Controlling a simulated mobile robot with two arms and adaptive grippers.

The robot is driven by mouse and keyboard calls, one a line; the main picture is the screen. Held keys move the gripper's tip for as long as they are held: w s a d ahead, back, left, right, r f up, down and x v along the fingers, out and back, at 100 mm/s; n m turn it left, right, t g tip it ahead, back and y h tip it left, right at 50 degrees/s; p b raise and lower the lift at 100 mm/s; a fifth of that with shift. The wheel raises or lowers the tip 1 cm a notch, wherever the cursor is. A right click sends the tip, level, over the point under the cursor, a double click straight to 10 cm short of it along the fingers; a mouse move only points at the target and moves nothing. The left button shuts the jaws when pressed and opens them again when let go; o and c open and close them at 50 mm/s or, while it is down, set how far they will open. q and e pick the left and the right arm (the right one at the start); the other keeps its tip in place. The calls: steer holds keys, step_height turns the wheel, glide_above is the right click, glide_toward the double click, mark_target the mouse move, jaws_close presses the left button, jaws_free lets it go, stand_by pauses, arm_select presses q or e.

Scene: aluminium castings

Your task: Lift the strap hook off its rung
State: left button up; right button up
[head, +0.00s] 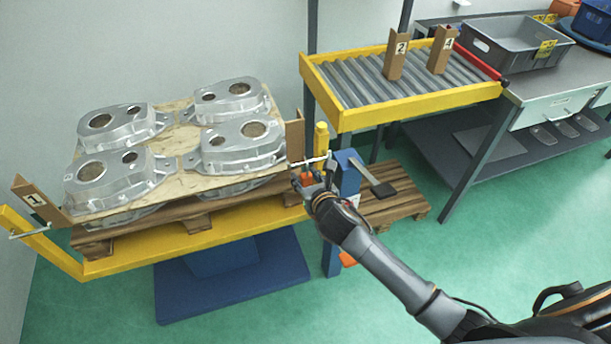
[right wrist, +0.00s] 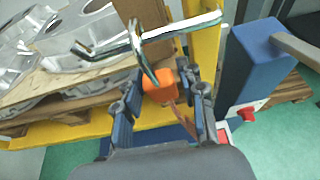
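The strap hook is a bright metal hook (right wrist: 141,52) with an orange block (right wrist: 160,87) under it. It hangs on a shiny metal rung (right wrist: 185,30) that sticks out by the yellow frame. In the head view the rung (head: 310,161) and orange block (head: 307,179) are small at the pallet's right end. My right gripper (right wrist: 164,92) is at the hook, its fingers spread on either side of the orange block with gaps showing. In the head view my right gripper (head: 309,184) partly covers the hook. My left gripper is not in view.
Aluminium castings (head: 240,145) lie on a wooden pallet (head: 190,222) on a yellow-framed stand (head: 150,260), left of the rung. A blue post (head: 347,172) stands close right of my gripper. A roller conveyor (head: 370,82) and a grey crate (head: 515,50) are behind.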

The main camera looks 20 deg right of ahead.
steer(key=shift+w+f, duration=0.2)
steer(key=shift+w, duration=0.2)
steer(key=shift+s, duration=0.1)
steer(key=shift+c, duration=0.2)
jaws_close()
steer(key=shift+r, duration=0.1)
